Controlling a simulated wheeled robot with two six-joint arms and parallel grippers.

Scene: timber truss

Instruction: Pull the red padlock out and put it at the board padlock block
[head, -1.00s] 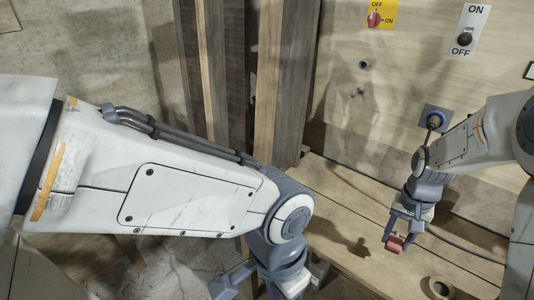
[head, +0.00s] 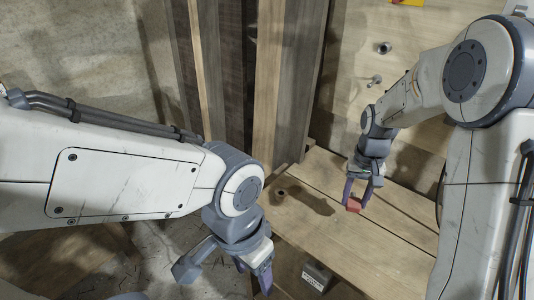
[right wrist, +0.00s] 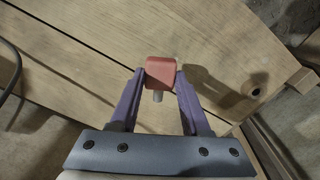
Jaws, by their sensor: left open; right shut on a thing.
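The red padlock (head: 354,204) is held between the fingertips of my right gripper (head: 359,196), above the timber bench. In the right wrist view the padlock (right wrist: 160,71) sits between the two purple fingers (right wrist: 158,88), with a short pale pin pointing toward the wrist. My left gripper (head: 254,272) is open and empty, low in front of the bench's left end. A small grey block with a white label (head: 315,277) is below the bench edge, right of my left gripper. I cannot tell whether it is the board padlock block.
The plank bench (head: 300,225) has a round hole near its left end (right wrist: 255,85). A pale wooden board (head: 352,60) with two metal fittings (head: 384,48) stands behind. Upright timbers (head: 270,80) stand behind the left end. The bench top around the padlock is clear.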

